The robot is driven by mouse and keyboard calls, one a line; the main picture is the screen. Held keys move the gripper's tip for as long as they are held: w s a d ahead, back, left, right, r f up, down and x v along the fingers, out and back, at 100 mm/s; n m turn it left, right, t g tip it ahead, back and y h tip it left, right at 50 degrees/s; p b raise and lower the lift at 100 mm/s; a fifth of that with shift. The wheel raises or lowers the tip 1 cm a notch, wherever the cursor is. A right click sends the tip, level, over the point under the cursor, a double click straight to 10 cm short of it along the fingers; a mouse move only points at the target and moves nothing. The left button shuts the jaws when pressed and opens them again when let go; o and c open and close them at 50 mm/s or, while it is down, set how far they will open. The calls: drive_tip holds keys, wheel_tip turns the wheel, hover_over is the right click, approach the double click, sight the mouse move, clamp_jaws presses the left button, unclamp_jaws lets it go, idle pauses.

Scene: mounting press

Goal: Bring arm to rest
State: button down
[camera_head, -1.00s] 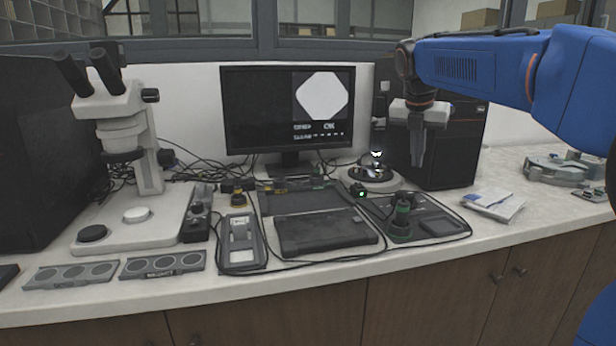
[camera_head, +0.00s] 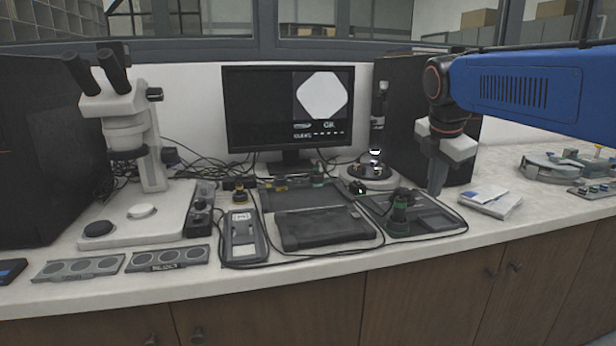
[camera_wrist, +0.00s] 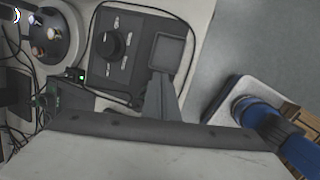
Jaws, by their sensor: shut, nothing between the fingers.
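My gripper (camera_head: 437,180) hangs from my blue arm at the right of the head view, fingers pointing down and shut with nothing between them. It is above the bench, in front of the black cabinet and near the right end of the dark tray with the green-ringed tool. In the wrist view my gripper (camera_wrist: 160,88) points toward a dark panel with a round knob (camera_wrist: 111,44) and a square recess. Whether the fingertips touch anything below is not clear, but they appear apart from it.
A microscope (camera_head: 130,120) stands at the left. A monitor (camera_head: 287,108) stands at the back. The green-ringed tool (camera_head: 399,212) stands upright in the tray. White packets (camera_head: 490,200) lie right of my gripper.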

drive_tip(key=s+f+m, duration=1.1)
drive_tip(key=s, duration=0.2)
drive_tip(key=s+f+m+t+y, duration=0.1)
drive_tip(key=s+f+m, duration=0.9)
drive_tip(key=s, duration=0.4)
drive_tip(key=shift+f+m+y, duration=0.3)
drive_tip(key=shift+f+m, duration=0.1)
drive_tip(key=shift+f, duration=0.1)
drive_tip(key=shift+a, duration=0.1)
